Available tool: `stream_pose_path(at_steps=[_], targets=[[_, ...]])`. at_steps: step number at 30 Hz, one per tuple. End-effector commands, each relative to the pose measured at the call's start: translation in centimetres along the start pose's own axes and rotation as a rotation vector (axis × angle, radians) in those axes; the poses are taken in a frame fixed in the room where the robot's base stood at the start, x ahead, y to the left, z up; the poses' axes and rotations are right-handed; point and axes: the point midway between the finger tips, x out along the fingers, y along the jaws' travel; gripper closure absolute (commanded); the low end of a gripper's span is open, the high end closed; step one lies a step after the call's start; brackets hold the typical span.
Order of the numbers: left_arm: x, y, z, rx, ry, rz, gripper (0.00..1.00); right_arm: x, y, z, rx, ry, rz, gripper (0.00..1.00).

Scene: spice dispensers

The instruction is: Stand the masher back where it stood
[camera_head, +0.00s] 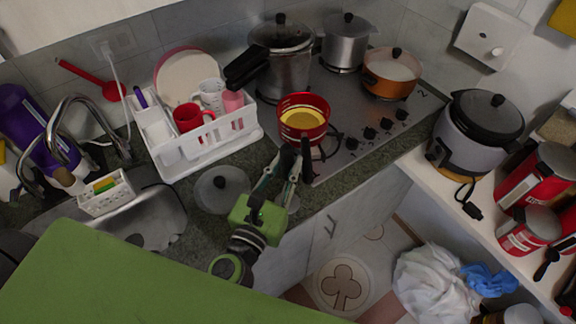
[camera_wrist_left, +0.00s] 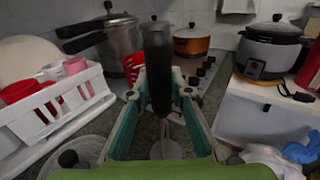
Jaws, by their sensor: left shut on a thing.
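The masher has a black upright handle (camera_wrist_left: 158,75) in the left wrist view, with a thin metal shaft and a pale round foot (camera_wrist_left: 166,150) below it. My left gripper (camera_wrist_left: 162,98) is shut on the masher, its green-lined fingers on either side of it. In the head view the gripper (camera_head: 289,170) is over the counter's front edge, just before the red pan, and the masher's dark handle (camera_head: 306,152) shows at the fingertips. Whether the foot touches the counter I cannot tell. My right gripper is not in view.
A red pan (camera_head: 303,111) with yellow contents sits close beyond the gripper on the stove (camera_head: 346,146). A white dish rack (camera_head: 205,146) and a loose grey lid (camera_head: 221,187) are to the left. Bare counter (camera_head: 333,178) lies along the front edge.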

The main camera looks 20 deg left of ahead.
Motion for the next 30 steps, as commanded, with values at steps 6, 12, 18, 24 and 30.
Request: stream_pose_path(at_steps=[6,12,18,24,30], targets=[[0.0,0.0,-0.3,0.0,0.0,0.0,0.68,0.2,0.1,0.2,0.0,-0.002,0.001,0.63],[0.0,0.0,-0.3,0.0,0.0,0.001,0.64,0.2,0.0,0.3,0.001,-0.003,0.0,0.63],[0.0,0.0,0.0,0.001,0.0,0.001,0.64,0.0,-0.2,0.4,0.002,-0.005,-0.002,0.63],[-2.0,0.0,-0.5,0.0,0.003,0.0,0.64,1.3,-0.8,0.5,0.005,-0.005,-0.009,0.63],[-5.9,-0.1,-0.8,0.0,0.005,-0.001,0.64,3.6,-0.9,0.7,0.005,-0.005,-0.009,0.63]])
